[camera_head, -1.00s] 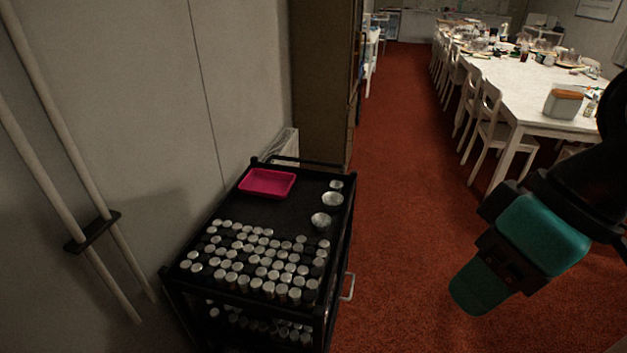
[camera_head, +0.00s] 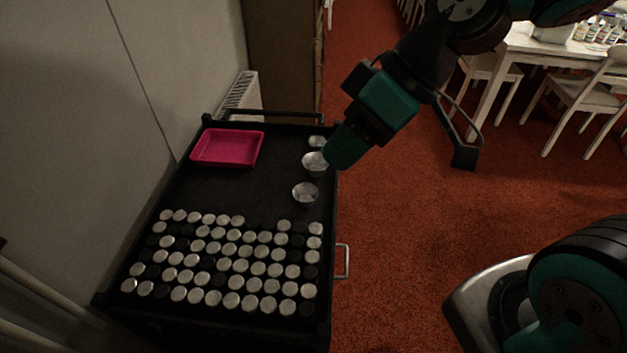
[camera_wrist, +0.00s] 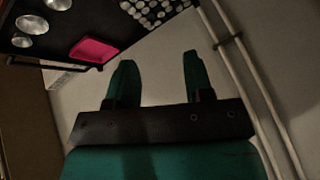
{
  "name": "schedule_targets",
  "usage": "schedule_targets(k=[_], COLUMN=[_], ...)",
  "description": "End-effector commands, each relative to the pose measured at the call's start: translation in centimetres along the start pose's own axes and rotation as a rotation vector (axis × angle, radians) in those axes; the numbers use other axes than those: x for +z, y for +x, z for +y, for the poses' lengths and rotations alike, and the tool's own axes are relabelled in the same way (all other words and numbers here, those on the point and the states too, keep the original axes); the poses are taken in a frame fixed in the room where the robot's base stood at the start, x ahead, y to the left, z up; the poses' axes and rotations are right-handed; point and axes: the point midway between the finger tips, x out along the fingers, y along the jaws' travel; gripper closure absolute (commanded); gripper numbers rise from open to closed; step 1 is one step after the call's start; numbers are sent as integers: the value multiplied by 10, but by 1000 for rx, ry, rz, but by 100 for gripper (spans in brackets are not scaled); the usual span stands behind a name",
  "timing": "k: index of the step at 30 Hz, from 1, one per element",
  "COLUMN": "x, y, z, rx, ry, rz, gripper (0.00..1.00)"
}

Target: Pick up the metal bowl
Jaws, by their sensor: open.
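Several shiny metal dishes line the right side of the black cart's top: a near bowl (camera_head: 305,193), a middle bowl (camera_head: 313,163) and a smaller far one (camera_head: 317,141). The three also show at upper left in the wrist view, including one bowl (camera_wrist: 32,24). My gripper (camera_head: 345,152) is teal, beside the middle bowl in the head view and partly overlapping its right edge; its height above the cart is unclear. In the wrist view my gripper (camera_wrist: 157,62) has its two fingers spread, with nothing between them.
A pink tray (camera_head: 228,148) lies at the cart's far left. Many metal-topped jars (camera_head: 235,250) fill the near half of the black cart (camera_head: 255,185). The wall is close on the left. Red carpet (camera_head: 400,240) lies open on the right, with white chairs (camera_head: 580,95) beyond.

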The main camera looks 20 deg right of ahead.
Motion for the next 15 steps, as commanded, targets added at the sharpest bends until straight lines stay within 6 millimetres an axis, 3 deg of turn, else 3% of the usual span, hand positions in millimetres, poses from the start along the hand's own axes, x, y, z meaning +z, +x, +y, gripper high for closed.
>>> schedule_targets(k=[1,6,10,15], x=[16,29,49,80], y=[43,104,139,164], z=[32,111,177,252], rx=[-1,60,175,365], ry=[-27,-160,-236,-296], rz=[57,277,431,564], gripper=[53,53,53,53])
